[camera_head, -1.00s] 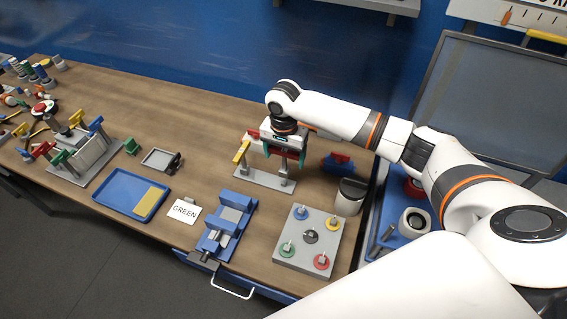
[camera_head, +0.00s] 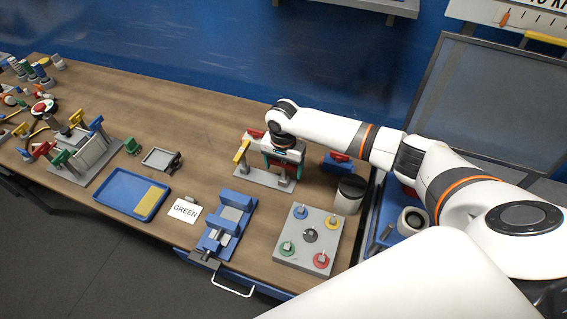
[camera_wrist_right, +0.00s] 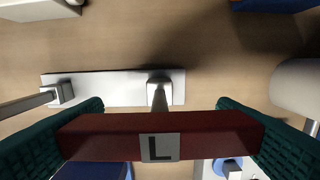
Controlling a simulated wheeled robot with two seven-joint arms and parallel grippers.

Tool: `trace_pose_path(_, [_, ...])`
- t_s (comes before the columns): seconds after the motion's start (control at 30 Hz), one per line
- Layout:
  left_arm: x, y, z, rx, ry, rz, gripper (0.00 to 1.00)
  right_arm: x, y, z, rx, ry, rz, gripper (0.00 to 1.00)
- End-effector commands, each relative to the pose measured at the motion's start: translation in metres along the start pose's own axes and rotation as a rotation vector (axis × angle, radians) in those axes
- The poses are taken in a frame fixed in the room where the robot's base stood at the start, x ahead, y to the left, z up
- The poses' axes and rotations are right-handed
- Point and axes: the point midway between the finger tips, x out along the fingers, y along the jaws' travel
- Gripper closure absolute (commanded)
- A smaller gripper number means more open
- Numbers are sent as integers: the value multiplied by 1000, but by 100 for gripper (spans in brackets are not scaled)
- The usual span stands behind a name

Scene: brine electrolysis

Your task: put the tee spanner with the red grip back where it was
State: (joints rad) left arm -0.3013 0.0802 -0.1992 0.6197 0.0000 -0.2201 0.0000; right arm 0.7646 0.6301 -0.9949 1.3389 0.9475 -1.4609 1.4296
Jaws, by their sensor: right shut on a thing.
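The tee spanner's red grip (camera_wrist_right: 100,137), marked with a letter L, lies crosswise between the green finger pads of my right gripper (camera_wrist_right: 160,137), which is shut on it. The grip also shows in the head view (camera_head: 283,160). Its shaft (camera_wrist_right: 159,97) runs down to the right-hand post of the grey rack (camera_wrist_right: 110,91); I cannot tell how deep it sits. In the head view the rack base (camera_head: 258,180) is below my right gripper (camera_head: 283,165). A yellow-grip spanner (camera_head: 241,152) stands at the rack's left end. My left gripper is not in view.
A blue vise (camera_head: 232,215) and a grey board with coloured discs (camera_head: 293,255) stand in front of the rack. A dark-lidded canister (camera_head: 348,200) and a blue block (camera_head: 337,167) are to its right. A blue tray (camera_head: 112,202) and a GREEN card (camera_head: 184,210) lie left.

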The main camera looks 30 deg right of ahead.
Motion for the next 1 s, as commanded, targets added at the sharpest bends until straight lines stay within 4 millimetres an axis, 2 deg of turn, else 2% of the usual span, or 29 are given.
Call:
trace_pose_path(0.07, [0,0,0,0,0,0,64,0,0,0,0,0,1,57])
trace_pose_path(0.1, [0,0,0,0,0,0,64,0,0,0,0,0,0,16])
trace_pose_path(0.2, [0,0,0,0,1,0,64,0,0,0,0,0,0,0])
trace_pose_path(0.43, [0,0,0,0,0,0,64,-1,0,0,0,0,1,0])
trace_pose_path(0.57, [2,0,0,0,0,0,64,-10,1,1,0,-2,2,0])
trace_pose_path(0.67, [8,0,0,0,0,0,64,-24,1,1,0,-1,4,0])
trace_pose_path(1.0, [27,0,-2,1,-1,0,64,-99,1,1,0,-1,5,0])
